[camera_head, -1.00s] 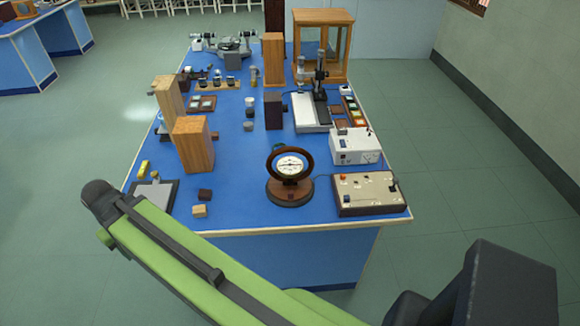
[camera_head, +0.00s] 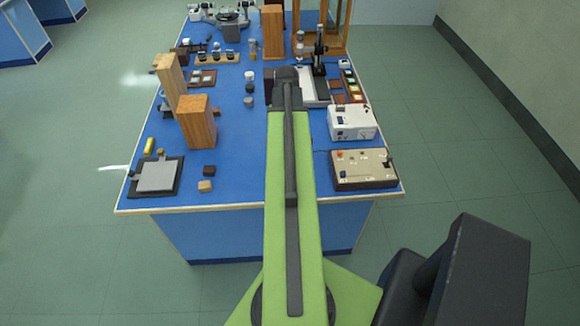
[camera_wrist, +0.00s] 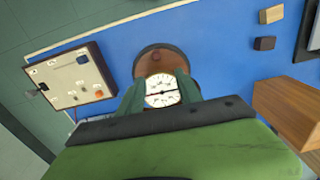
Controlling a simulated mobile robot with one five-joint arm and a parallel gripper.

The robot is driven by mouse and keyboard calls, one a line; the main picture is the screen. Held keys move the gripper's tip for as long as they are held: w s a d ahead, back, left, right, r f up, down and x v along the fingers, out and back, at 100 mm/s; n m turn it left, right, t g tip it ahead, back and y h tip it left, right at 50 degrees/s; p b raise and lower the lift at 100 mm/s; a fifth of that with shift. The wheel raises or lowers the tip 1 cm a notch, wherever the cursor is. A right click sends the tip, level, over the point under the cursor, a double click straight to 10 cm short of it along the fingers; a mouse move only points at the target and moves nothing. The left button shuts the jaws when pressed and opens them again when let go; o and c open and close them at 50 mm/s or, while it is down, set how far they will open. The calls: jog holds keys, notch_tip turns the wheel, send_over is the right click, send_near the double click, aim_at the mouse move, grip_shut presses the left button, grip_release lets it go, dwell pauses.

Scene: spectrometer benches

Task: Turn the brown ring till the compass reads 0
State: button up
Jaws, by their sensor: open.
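The compass dial (camera_wrist: 161,88) shows in the wrist view as a white face with dark marks and a dark line across it; its reading is too small to tell. Brown round wood (camera_wrist: 162,53) of the compass shows beyond the dial; I cannot clearly tell ring from base there. My gripper (camera_wrist: 161,80) is open, its two dark green fingers appearing on either side of the dial with nothing held between them. Contact with the ring cannot be told. In the head view my arm hides the compass and the gripper.
The blue bench (camera_head: 235,185) holds a control box (camera_head: 362,169) and a white instrument (camera_head: 352,122) to the right. A wooden block (camera_head: 197,121), a flat plate (camera_head: 157,175) and two small blocks (camera_head: 207,177) are at the left.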

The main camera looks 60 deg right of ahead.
jog(key=f+b, duration=1.7)
jog(key=shift+s+d+f+b, duration=0.3)
jog(key=shift+s, duration=0.1)
jog(key=shift+r, duration=0.1)
grip_shut()
dwell(0.6)
